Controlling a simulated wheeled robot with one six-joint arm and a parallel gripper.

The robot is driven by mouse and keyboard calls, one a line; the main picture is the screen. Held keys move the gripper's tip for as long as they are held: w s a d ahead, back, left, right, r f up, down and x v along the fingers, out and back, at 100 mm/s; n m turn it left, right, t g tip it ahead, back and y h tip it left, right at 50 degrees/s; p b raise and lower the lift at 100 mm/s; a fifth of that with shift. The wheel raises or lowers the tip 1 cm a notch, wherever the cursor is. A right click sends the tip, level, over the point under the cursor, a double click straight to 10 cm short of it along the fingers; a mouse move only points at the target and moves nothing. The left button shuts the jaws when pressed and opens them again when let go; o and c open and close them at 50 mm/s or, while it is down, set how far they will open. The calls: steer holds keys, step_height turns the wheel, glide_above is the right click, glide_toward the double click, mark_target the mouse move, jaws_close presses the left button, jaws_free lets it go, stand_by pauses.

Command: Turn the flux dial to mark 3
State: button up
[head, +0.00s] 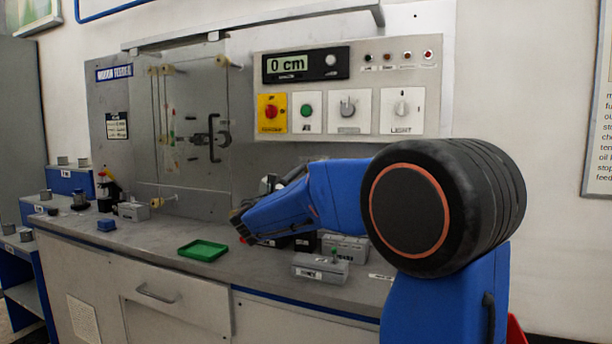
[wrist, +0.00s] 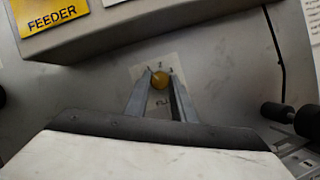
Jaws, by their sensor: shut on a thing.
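A 2 seems to show above the knob, but the other marks and the pointer are too small to read. My gripper (wrist: 161,83) has one finger on each side of the knob and is shut on it. In the head view the dial and fingertips are hidden behind my blue arm.
A grey control box with a yellow feeder plate (wrist: 48,13) juts out above the dial; it also shows in the head view with a display (head: 305,64) reading 0 cm. A black cable (wrist: 278,62) hangs to the right. A green tray (head: 203,250) lies on the bench.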

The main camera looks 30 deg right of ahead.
steer(key=m+g+y, duration=0.1)
steer(key=m, duration=0.5)
steer(key=m+g+y, duration=0.2)
steer(key=m, duration=0.5)
steer(key=r+m+g+y, duration=0.1)
steer(key=m+g, duration=0.1)
steer(key=m, duration=0.5)
steer(key=shift+a+y, duration=0.1)
steer(key=shift+y, duration=0.2)
steer(key=shift+m, duration=0.3)
steer(key=o, duration=1.1)
steer(key=shift+c, duration=0.2)
steer(key=shift+r, duration=0.1)
